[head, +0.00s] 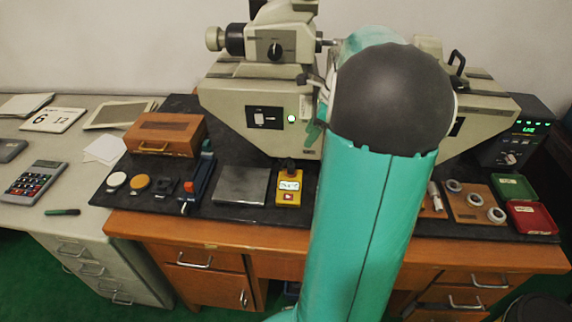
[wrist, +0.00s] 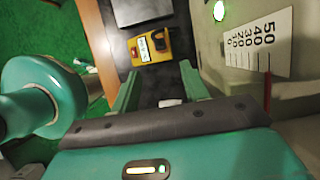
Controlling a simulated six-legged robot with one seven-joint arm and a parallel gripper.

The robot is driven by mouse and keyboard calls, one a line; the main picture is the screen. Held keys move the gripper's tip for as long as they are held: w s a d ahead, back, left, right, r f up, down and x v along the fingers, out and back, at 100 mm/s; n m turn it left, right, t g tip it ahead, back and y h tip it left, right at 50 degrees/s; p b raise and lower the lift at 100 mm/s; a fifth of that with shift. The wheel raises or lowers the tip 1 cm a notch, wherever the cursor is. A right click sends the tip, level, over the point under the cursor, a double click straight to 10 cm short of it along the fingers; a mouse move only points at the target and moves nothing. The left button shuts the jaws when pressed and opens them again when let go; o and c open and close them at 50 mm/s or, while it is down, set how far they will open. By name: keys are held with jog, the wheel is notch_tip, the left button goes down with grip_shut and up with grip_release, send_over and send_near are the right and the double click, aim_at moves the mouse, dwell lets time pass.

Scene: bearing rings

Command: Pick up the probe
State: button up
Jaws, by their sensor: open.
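My gripper (wrist: 158,85) shows in the wrist view with its two green fingers apart and nothing held between them. In the head view my arm hides the gripper. I cannot tell for sure which thing is the probe. A small pale object (wrist: 171,102) shows low between the fingers in the wrist view, partly hidden by the gripper's dark edge. A yellow box with a small display (head: 289,187) lies on the dark mat, and beyond the fingertips in the wrist view (wrist: 150,46). A slim metal piece (head: 435,196) lies right of my arm.
A grey plate (head: 241,185) lies left of the yellow box. Right of my arm are a wooden board with metal rings (head: 462,206), a green tray (head: 515,187) and a red tray (head: 532,217).

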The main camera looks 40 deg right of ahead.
send_over(291, 164)
jog(key=s+d, duration=0.1)
jog(key=s, duration=0.1)
notch_tip(291, 164, down, 7)
jog(key=shift+d+r, duration=0.15)
jog(key=shift+r, duration=0.05)
jog(key=shift+x, duration=3.1)
jog(key=shift+w+d, duration=0.1)
jog(key=shift+d, duration=0.05)
grip_shut()
jog(key=shift+r, duration=0.1)
jog(key=shift+r, duration=0.45)
notch_tip(291, 164, up, 2)
jog(key=shift+r, duration=0.2)
jog(key=s+a+r, duration=0.2)
jog(key=a+r, duration=0.2)
jog(key=a, duration=0.2)
jog(key=s+a+r, duration=0.3)
jog(key=a+r, duration=0.2)
jog(key=a, duration=0.2)
jog(key=shift+s+r, duration=0.3)
